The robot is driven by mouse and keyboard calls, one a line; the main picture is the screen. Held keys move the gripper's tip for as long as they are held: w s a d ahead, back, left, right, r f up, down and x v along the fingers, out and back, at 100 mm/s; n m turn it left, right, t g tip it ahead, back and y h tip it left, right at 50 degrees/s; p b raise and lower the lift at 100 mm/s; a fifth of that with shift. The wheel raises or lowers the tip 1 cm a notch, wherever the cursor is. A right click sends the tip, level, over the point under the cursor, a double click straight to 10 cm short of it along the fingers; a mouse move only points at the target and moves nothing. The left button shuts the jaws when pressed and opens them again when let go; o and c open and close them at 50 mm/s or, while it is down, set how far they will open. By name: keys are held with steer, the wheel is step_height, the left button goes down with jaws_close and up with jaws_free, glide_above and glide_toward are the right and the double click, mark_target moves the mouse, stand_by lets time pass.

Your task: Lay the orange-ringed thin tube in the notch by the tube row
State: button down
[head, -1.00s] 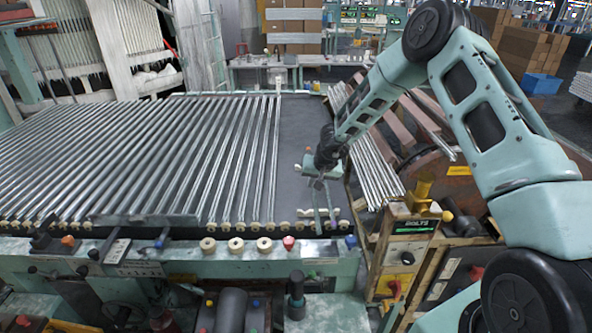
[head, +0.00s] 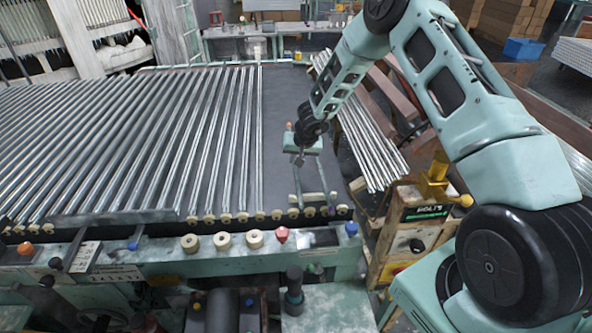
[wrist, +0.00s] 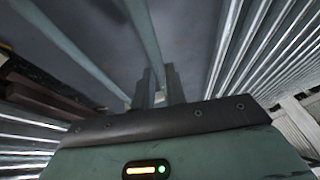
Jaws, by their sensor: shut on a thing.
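The tube row (head: 215,140) is a set of long silvery tubes side by side on the dark table. Cream rollers (head: 276,214) line the table's front edge, and those right of the row's last tube bear no visible tube. My gripper (head: 299,162) is above the bare strip right of the row, its fingers pointing down. In the wrist view its fingers (wrist: 158,88) are close together. The notch itself is not distinct.
A slanted bundle of tubes (head: 365,140) lies right of the table. A wooden stand with a yellow fitting (head: 433,180) is at the front right. The dark strip (head: 282,100) behind is clear.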

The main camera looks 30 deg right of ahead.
steer(key=shift+f+b, duration=0.65)
steer(key=shift+f, duration=0.9)
steer(key=shift+f, duration=0.15)
steer(key=shift+f, duration=0.25)
steer(key=c, duration=1.4)
jaws_free()
steer(key=shift+c, duration=0.2)
